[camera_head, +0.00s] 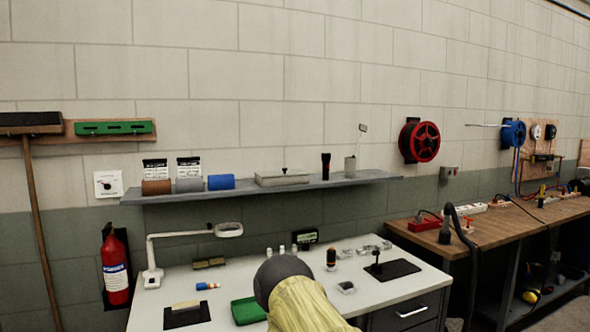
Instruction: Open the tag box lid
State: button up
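A flat grey-beige box (282,179) with a small dark knob on top sits on the wall shelf, near its middle. It looks like the tag box, and its lid appears shut. I see no label on it that confirms this. My arm, in a yellow cover with a dark rounded joint, rises from the bottom edge in front of the white workbench (240,285). My gripper is not in view, so its fingers and anything in them cannot be seen.
The grey shelf (345,179) also holds several rolls, a dark torch-like item (326,166) and an upright grey holder (350,168). On the bench stand a white lamp (152,262), a green tray (247,311) and small parts. A fire extinguisher (115,268) hangs left; a wooden bench (500,222) stands right.

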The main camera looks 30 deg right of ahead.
aim_at(285, 172)
jog(key=k, duration=1.15)
jog(key=z, duration=0.6)
jog(key=i, duration=0.65)
jog(key=z, duration=0.5)
jog(key=i, duration=0.65)
jog(key=u, duration=0.65)
jog(key=i, duration=0.7)
jog(key=u, duration=0.75)
